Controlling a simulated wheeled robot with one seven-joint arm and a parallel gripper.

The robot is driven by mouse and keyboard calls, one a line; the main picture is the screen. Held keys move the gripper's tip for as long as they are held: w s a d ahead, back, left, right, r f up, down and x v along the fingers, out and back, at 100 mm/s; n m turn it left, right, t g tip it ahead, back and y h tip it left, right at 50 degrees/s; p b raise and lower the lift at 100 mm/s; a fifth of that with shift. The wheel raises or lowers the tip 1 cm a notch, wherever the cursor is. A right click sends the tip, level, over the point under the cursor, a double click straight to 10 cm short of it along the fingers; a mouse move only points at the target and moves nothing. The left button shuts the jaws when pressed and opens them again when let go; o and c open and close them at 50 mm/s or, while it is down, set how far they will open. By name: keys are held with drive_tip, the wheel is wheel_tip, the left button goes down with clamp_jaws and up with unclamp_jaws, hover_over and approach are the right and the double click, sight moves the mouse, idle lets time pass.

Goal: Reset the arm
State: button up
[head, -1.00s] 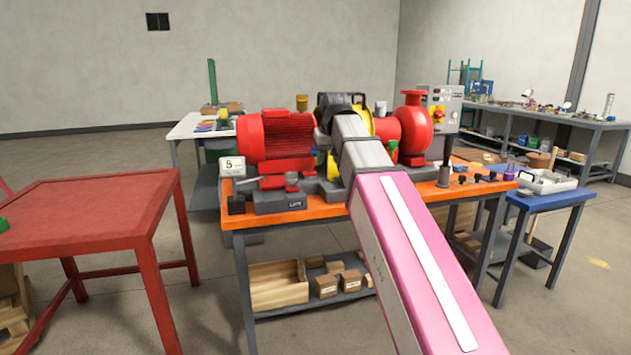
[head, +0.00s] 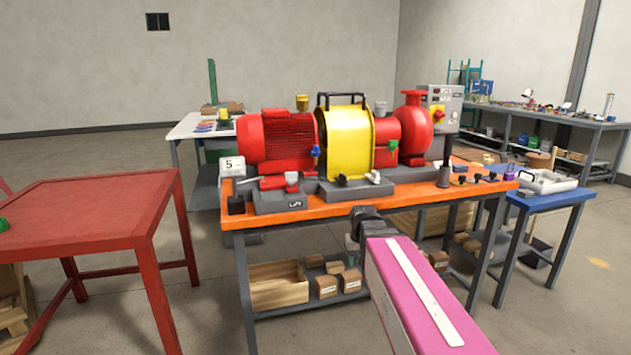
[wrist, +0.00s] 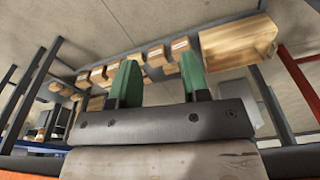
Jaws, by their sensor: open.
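My pink arm (head: 415,290) reaches in from the lower right of the head view, and its dark wrist end is low in front of the orange bench (head: 300,217). In the wrist view my gripper (wrist: 160,80) shows two green fingers standing well apart with nothing between them. In the head view the fingers are hidden. The red motor (head: 277,140), the yellow guard (head: 345,143) with a black handle and the red pump (head: 413,130) stand on the bench top, behind and above my wrist.
A red table (head: 85,210) stands at the left and a blue side table (head: 550,197) with a white tray (head: 545,181) at the right. A wooden crate (head: 278,286) and several cardboard boxes (head: 326,286) sit on the bench's lower shelf. Open floor lies between the tables.

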drive_tip(key=s+d+f, duration=0.2)
drive_tip(key=s+f, duration=0.2)
drive_tip(key=f, duration=0.2)
drive_tip(key=s+d+f+m+g, duration=0.1)
drive_tip(key=s+d+f, duration=0.1)
drive_tip(key=s+f, duration=0.3)
wheel_tip(320, 180, down, 2)
drive_tip(key=shift+s+d+f, duration=0.15)
drive_tip(key=shift+s+d, duration=0.15)
